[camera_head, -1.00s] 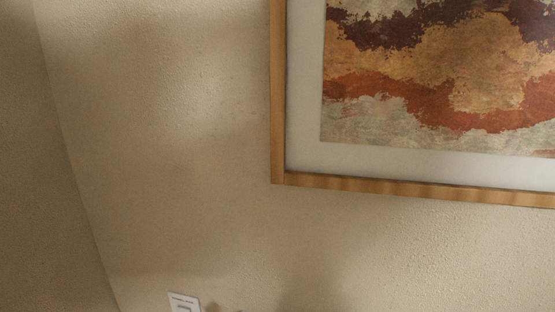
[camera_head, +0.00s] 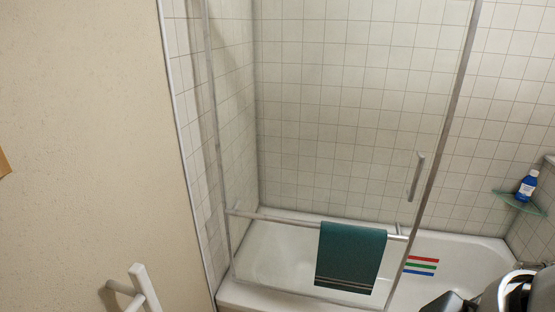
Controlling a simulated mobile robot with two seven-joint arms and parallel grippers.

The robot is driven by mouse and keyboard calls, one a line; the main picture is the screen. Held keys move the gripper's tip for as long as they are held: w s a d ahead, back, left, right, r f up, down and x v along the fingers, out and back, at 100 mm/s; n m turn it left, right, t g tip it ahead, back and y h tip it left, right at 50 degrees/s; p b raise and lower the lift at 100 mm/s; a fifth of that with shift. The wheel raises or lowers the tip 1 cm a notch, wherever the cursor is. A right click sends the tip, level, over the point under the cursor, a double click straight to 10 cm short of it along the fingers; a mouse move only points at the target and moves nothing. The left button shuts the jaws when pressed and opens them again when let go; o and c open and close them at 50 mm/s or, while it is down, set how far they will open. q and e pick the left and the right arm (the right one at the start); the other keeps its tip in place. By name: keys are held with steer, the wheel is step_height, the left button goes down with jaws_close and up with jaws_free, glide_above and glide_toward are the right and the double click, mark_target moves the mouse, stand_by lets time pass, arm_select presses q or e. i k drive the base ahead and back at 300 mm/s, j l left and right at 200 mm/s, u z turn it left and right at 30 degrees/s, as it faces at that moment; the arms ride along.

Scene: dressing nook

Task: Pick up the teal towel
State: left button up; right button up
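The teal towel (camera_head: 350,257) hangs folded over a metal bar (camera_head: 290,219) on the glass door of the bathtub. It has thin pale stripes near its lower edge and hangs down in front of the tub. Neither of my grippers shows in the head view, and nothing touches the towel. A silver and black part at the lower right corner looks like my own arm; no fingertips can be made out on it.
The white bathtub (camera_head: 470,257) stands behind the glass door, which has a vertical handle (camera_head: 416,177). A blue bottle (camera_head: 527,187) sits on a corner shelf (camera_head: 521,202). A beige wall (camera_head: 85,130) with a white handle-like fixture (camera_head: 145,288) is at left.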

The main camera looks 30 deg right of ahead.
mark_target(349, 259)
steer(key=z, duration=1.55)
steer(key=l+u, duration=0.1)
steer(key=u, duration=0.4)
steer(key=k+l+u, duration=0.1)
steer(key=u, duration=0.4)
steer(key=l+u, duration=0.1)
steer(key=u, duration=0.35)
steer(key=k+u, duration=0.15)
steer(key=u, duration=0.35)
steer(key=k+u, duration=0.1)
steer(key=u, duration=0.4)
steer(key=z, duration=2.2)
steer(key=i+l+u, duration=0.25)
steer(key=i+u, duration=0.2)
steer(key=i+l+u, duration=0.9)
steer(key=k+l, duration=0.05)
